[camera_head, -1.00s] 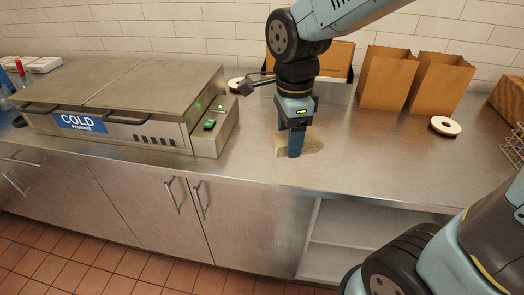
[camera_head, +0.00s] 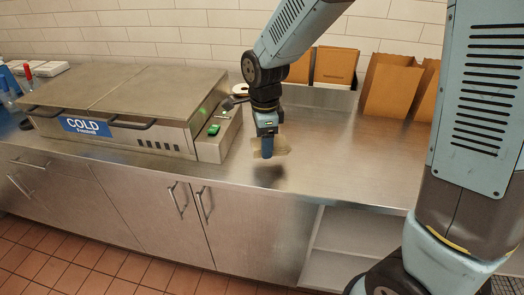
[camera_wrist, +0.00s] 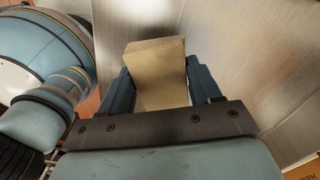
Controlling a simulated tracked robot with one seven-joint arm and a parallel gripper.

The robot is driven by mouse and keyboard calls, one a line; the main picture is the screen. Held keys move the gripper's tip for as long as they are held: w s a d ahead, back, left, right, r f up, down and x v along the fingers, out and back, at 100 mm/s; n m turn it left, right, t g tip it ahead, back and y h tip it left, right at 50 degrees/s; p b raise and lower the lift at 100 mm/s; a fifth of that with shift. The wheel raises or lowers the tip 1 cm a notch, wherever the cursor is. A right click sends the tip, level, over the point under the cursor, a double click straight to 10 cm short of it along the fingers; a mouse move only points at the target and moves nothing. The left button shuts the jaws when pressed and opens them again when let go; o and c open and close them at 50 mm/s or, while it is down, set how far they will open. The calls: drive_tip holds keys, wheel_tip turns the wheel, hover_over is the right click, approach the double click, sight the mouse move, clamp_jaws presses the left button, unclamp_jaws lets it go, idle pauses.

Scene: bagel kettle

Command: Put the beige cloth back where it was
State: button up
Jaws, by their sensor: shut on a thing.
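The beige cloth (camera_wrist: 158,75) is a folded tan pad between the two blue fingers of my gripper (camera_wrist: 160,88) in the wrist view. In the head view the cloth (camera_head: 283,150) shows partly behind the fingers of my gripper (camera_head: 267,150). My gripper points down and is shut on the cloth. It holds the cloth above the steel counter (camera_head: 340,165), with a dark shadow on the counter below. The far part of the cloth is hidden by the fingers.
A steel cold unit (camera_head: 130,95) with a blue COLD label stands left of my gripper, with a green-lit control box (camera_head: 217,135) at its side. Brown paper bags (camera_head: 390,85) stand at the back right. The counter to the right of my gripper is clear.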

sight(262, 160)
drive_tip(key=shift+w+a+f, duration=0.3)
drive_tip(key=shift+w+f, duration=0.2)
drive_tip(key=shift+f, duration=0.3)
wheel_tip(262, 160, down, 3)
drive_tip(key=shift+r, duration=0.1)
drive_tip(key=o, duration=0.9)
drive_tip(key=shift+o, duration=0.2)
